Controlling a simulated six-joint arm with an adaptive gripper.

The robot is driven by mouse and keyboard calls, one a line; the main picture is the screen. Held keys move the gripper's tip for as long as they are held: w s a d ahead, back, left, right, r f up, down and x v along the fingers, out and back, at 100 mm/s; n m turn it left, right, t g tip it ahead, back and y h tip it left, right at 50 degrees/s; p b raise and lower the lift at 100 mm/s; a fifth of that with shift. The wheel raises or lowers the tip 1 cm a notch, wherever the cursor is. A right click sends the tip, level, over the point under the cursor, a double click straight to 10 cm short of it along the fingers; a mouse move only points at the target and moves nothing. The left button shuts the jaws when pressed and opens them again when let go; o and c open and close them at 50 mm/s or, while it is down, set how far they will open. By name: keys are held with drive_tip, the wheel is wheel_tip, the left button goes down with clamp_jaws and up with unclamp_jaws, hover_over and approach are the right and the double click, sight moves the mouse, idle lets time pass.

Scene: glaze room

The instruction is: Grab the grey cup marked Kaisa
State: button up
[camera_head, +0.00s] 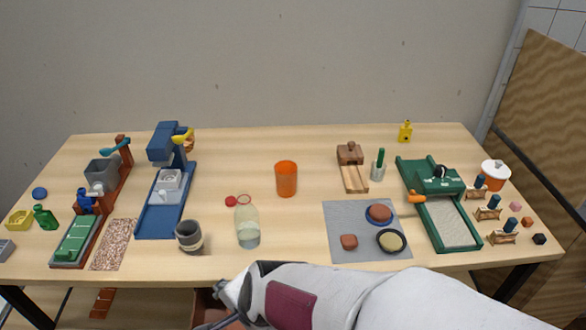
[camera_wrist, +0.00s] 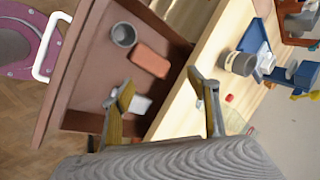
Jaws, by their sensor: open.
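A grey cup with a pale band (camera_head: 189,236) stands upright near the table's front edge, left of centre. It also shows in the wrist view (camera_wrist: 236,64). A second, plain grey cup (camera_wrist: 123,35) is in an open brown drawer below the tabletop, in the wrist view. I cannot read a name on either cup. My gripper (camera_wrist: 163,88) is open and empty, its fingers apart over the drawer and table edge. In the head view it is low at the front edge, right of and below the banded cup, partly cut off by the frame.
The drawer (camera_wrist: 72,85) also holds a reddish block (camera_wrist: 150,60) and a whitish piece (camera_wrist: 141,105). A clear greenish bottle (camera_head: 248,228) stands right of the banded cup. A blue press (camera_head: 163,210) is behind-left of it. An orange tumbler (camera_head: 286,179) is farther back.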

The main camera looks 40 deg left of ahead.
drive_tip(key=s+a+f+m+y, duration=0.1)
drive_tip(key=s+a+f+m, duration=0.15)
drive_tip(key=a, duration=0.25)
drive_tip(key=s+a+f+m+y, duration=0.1)
drive_tip(key=s+a+m, duration=0.2)
drive_tip(key=a, duration=0.2)
drive_tip(key=m+t+y, duration=0.3)
drive_tip(key=m+t, duration=0.3)
drive_tip(key=m, duration=1.1)
approach(187, 237)
drive_tip(key=x, duration=0.4)
drive_tip(key=shift+w+a+f, duration=0.15)
drive_tip(key=shift+a, duration=0.15)
drive_tip(key=shift+w+r+m+t, duration=0.2)
drive_tip(key=shift+w+m, duration=0.05)
drive_tip(key=shift+m, duration=0.4)
drive_tip(key=shift+w+r+m+t, duration=0.2)
drive_tip(key=shift+r+m, duration=0.05)
drive_tip(key=shift+m, duration=0.35)
drive_tip(key=x, duration=0.2)
drive_tip(key=shift+w+a+f, duration=0.1)
drive_tip(key=shift+a+f, duration=0.1)
